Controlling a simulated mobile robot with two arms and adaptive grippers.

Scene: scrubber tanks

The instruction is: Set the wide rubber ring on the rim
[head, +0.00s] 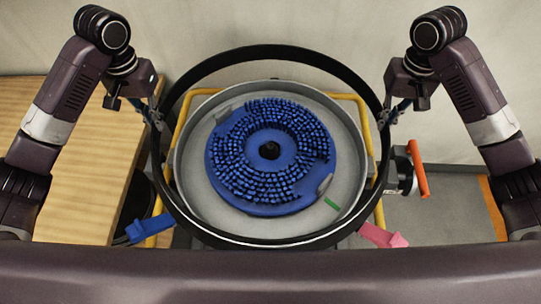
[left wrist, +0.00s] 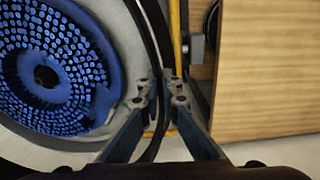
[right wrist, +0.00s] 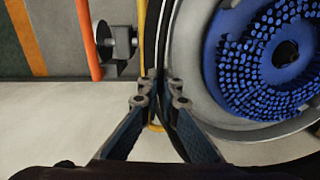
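The wide black rubber ring (head: 285,50) is held between both grippers above the round grey tank (head: 350,165). It looks larger than the tank's rim and surrounds it in the head view. My left gripper (head: 156,110) is shut on the ring's left side, and the left wrist view shows the ring (left wrist: 155,30) between its fingers (left wrist: 162,88). My right gripper (head: 387,112) is shut on the ring's right side, and the right wrist view shows the ring (right wrist: 172,45) between its fingers (right wrist: 160,87). The exact gap between ring and rim cannot be told.
A blue bristle brush disc (head: 270,150) lies inside the tank. A yellow tube frame (head: 373,135) surrounds the tank. A blue tab (head: 145,228) and a pink tab (head: 382,236) stick out in front. A wooden table (head: 85,150) is at left; an orange handle (head: 418,168) stands at right.

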